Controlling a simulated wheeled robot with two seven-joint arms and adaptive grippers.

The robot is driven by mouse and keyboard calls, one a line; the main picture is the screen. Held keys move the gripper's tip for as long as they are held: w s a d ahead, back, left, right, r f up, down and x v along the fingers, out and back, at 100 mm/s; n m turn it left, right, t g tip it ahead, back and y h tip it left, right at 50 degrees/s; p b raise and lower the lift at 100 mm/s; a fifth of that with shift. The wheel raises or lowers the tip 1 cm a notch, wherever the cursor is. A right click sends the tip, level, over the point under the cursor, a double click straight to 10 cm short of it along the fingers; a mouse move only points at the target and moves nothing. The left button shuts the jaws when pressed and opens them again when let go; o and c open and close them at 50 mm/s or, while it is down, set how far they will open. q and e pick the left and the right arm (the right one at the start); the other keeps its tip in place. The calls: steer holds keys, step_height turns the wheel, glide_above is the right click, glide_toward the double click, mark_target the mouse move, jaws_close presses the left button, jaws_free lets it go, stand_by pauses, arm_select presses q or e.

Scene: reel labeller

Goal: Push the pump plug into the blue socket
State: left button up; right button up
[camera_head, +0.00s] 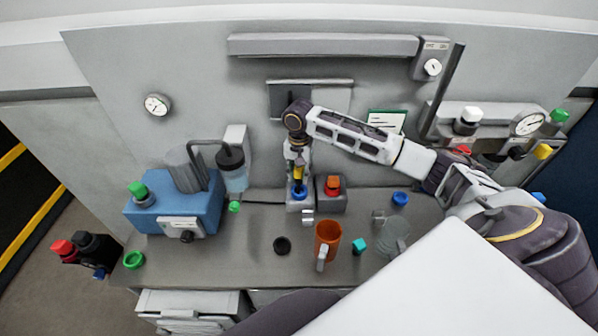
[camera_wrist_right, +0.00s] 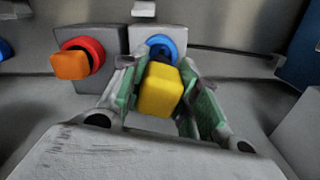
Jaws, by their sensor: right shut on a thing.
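My right gripper (camera_head: 298,170) points down over the back of the bench and is shut on a yellow plug (camera_head: 298,174). The yellow block of the plug sits between the two green-padded fingers in the right wrist view (camera_wrist_right: 161,90). The blue socket (camera_head: 299,193) is a ring on a light grey block, directly below the plug. In the wrist view the blue ring (camera_wrist_right: 163,43) shows just beyond the plug, partly covered by it. The plug's tip is hidden, so I cannot tell whether it is inside the ring. My left gripper is not in view.
Beside it, an orange plug (camera_wrist_right: 70,65) sits at a red socket (camera_wrist_right: 92,50) on a darker grey block. A blue pump-like machine (camera_head: 165,208) stands at left.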

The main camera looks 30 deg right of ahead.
mark_target(299, 187)
steer(key=shift+f, duration=3.15)
stand_by(0.4)
steer(key=shift+s+f, duration=0.15)
steer(key=shift+f, duration=0.15)
stand_by(1.7)
steer(key=o, duration=1.1)
steer(key=shift+r, duration=0.1)
steer(key=shift+r, duration=3.65)
